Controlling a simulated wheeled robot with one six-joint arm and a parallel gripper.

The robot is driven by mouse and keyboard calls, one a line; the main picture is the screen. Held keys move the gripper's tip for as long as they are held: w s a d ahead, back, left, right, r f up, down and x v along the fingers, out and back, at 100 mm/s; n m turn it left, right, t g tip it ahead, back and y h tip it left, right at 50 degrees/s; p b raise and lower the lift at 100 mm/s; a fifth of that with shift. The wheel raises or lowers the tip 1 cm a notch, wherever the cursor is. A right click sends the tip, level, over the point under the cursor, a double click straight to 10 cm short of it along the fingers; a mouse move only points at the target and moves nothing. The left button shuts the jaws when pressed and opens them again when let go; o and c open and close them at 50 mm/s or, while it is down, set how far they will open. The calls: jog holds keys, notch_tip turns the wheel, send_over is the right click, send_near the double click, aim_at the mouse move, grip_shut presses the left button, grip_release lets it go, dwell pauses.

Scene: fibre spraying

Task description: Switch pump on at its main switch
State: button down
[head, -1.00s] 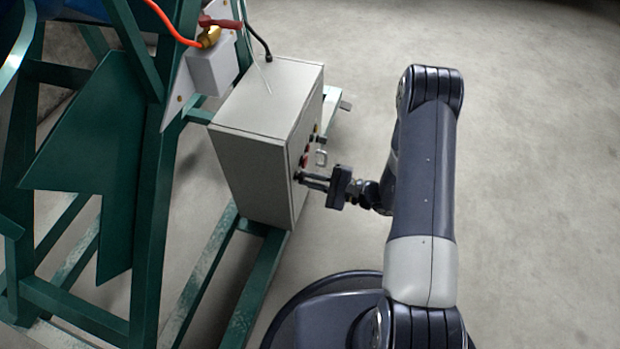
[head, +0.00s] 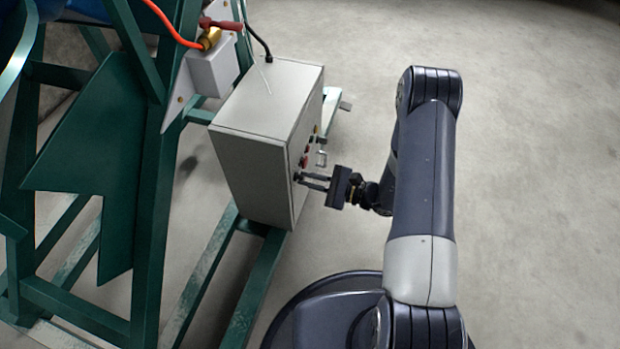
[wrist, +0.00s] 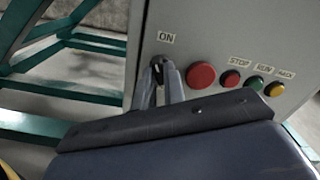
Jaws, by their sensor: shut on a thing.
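The grey control box (head: 262,160) stands on the green frame. Its panel faces my arm. In the wrist view, a small dark switch knob (wrist: 157,60) sits under an "ON" label at the left of the panel (wrist: 225,25). My gripper (wrist: 160,72) reaches the panel and is shut on this knob, one finger on each side. In the head view my gripper (head: 302,180) meets the panel low on its near side. The fingers cover part of the knob, so its exact pointing direction cannot be told.
In the wrist view, a large red button (wrist: 201,75) is just right of my fingers. Further right are smaller red (wrist: 230,79), green (wrist: 255,83) and yellow (wrist: 276,89) buttons. The green frame (head: 255,290) runs below the box. The floor at right is clear.

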jog(key=m+p, duration=0.1)
jog(key=m, duration=0.4)
jog(key=shift+m, duration=0.3)
dwell(0.4)
jog(key=c, duration=1.5)
grip_release()
jog(key=p+v, duration=0.2)
jog(key=v, duration=0.8)
jog(key=shift+s+d, duration=0.2)
jog(key=shift+d, duration=0.15)
jog(key=shift+a, duration=0.1)
